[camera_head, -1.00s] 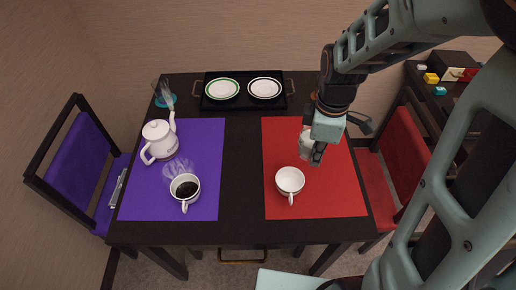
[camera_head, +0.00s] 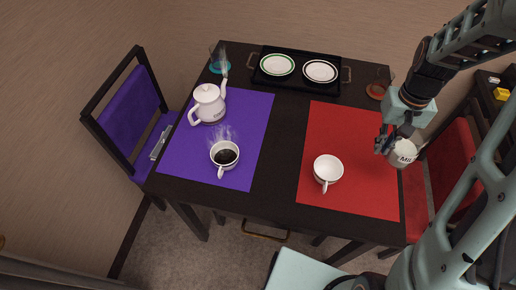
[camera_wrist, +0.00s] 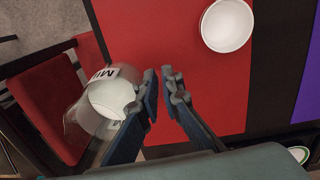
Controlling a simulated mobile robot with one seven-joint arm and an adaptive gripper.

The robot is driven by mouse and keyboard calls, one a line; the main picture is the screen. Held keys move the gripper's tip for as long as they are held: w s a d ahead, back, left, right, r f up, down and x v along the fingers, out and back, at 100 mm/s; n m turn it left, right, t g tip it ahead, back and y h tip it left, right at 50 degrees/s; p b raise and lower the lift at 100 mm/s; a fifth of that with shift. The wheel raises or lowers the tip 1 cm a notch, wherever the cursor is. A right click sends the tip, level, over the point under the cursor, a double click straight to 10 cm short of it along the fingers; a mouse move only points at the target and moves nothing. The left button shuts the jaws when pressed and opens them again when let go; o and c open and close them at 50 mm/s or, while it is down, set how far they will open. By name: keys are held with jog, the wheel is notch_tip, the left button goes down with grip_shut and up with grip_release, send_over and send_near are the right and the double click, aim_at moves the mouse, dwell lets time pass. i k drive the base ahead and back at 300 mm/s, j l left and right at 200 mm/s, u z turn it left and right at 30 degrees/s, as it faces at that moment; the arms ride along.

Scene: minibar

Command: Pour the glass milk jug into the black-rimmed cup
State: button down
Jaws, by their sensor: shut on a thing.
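My gripper (camera_head: 388,140) is at the right edge of the red mat, shut on the glass milk jug (camera_head: 403,154), a clear jug with white milk and a partly visible label. In the wrist view the jug (camera_wrist: 100,105) sits left of my fingers (camera_wrist: 161,95), which seem to hold it by its handle side; the grip itself is partly hidden. A white cup with a dark rim and dark steaming drink (camera_head: 225,154) stands on the purple mat. Another white cup (camera_head: 328,169), looking empty, stands on the red mat, left of my gripper; its rim colour is unclear.
A white kettle (camera_head: 208,104) stands on the purple mat (camera_head: 252,120). A black tray (camera_head: 298,85) with two plates is at the back. A glass on a red coaster (camera_head: 377,91) is behind my gripper. A red chair (camera_head: 455,165) is at the right.

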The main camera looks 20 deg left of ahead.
aim_at(225, 156)
jog(key=k+j, duration=0.2)
jog(key=j, duration=0.2)
jog(key=k+j+z, duration=0.1)
jog(key=j, duration=0.3)
jog(key=k+j, duration=0.5)
jog(key=j, duration=0.2)
jog(key=j+z, duration=0.05)
